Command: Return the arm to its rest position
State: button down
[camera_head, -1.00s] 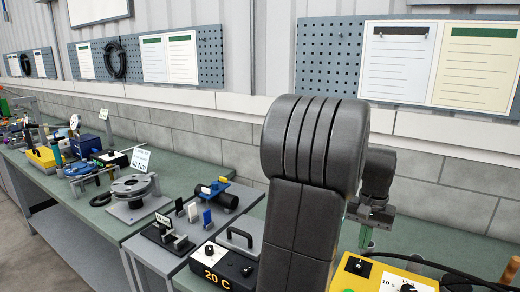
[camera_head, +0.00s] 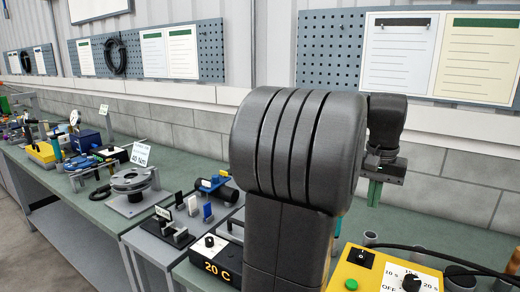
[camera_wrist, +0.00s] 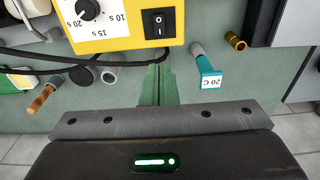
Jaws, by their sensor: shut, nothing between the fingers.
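My gripper (camera_head: 373,192) shows in the head view to the right of my large dark arm link, with its green fingers pointing down above the bench. In the wrist view the green fingers (camera_wrist: 157,88) lie together with nothing between them. My arm is still folded up in front of the head camera and hides part of the bench. The fingers are apart from the yellow control box (camera_head: 385,272), which also shows in the wrist view (camera_wrist: 118,38).
A black cable (camera_wrist: 120,61) crosses near my fingers. A round metal fixture (camera_head: 130,180) stands left. Pegboards hang behind.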

jog(key=shift+t+h, duration=0.4)
jog(key=shift+t, duration=0.3)
jog(key=s+f, duration=0.1)
jog(key=s+a+f+p, duration=0.1)
jog(key=shift+s+a+f, duration=0.1)
jog(key=shift+s+f, duration=0.2)
jog(key=shift+f, duration=0.1)
